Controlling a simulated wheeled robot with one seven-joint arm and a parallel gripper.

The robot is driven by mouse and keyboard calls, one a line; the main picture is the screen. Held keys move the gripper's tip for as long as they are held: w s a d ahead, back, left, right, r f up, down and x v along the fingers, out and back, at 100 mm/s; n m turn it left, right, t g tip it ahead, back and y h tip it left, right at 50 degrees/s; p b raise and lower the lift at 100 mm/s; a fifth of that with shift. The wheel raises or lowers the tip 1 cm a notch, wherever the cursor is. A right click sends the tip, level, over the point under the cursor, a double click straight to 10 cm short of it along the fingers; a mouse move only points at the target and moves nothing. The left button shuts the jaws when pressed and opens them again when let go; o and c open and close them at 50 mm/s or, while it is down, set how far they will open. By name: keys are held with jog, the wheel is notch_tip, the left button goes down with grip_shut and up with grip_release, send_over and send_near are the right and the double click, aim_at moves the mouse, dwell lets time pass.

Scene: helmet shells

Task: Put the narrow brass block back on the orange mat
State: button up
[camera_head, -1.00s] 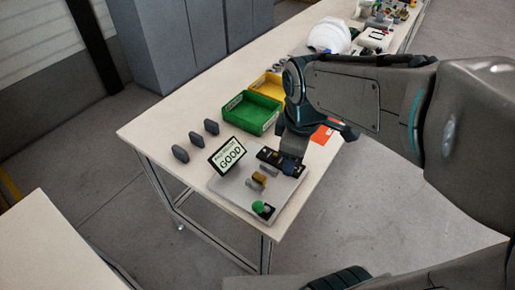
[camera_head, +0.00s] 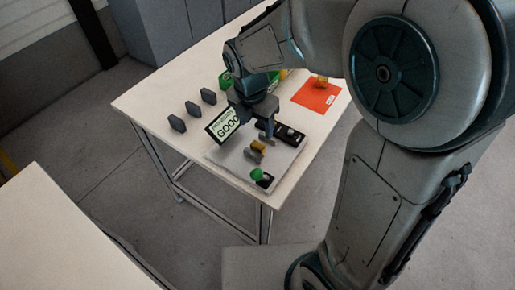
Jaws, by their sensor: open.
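A brass block (camera_head: 258,146) stands in a grey holder on the light plate of the test station. Another small brass-coloured piece (camera_head: 321,80) sits at the far edge of the orange mat (camera_head: 314,98). I cannot tell from their size here which one is narrower. My gripper (camera_head: 256,131) is open, pointing down just above and behind the block on the station, with its fingers apart. It appears empty.
The screen reading GOOD (camera_head: 223,126) stands tilted close to my gripper. A green knob (camera_head: 256,174) is at the plate's near corner. Several dark grey upright pieces (camera_head: 193,108) line the table's left side. The green bin (camera_head: 226,81) is mostly hidden behind my arm.

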aim_at(258, 145)
notch_tip(258, 145, down, 3)
jog(key=shift+w+d+r, duration=0.1)
jog(key=f, duration=0.4)
jog(key=shift+s+d+f, duration=0.1)
jog(key=shift+s+f, duration=0.1)
jog(key=shift+w+f, duration=0.1)
jog(key=shift+f, duration=0.35)
jog(key=c, duration=1.3)
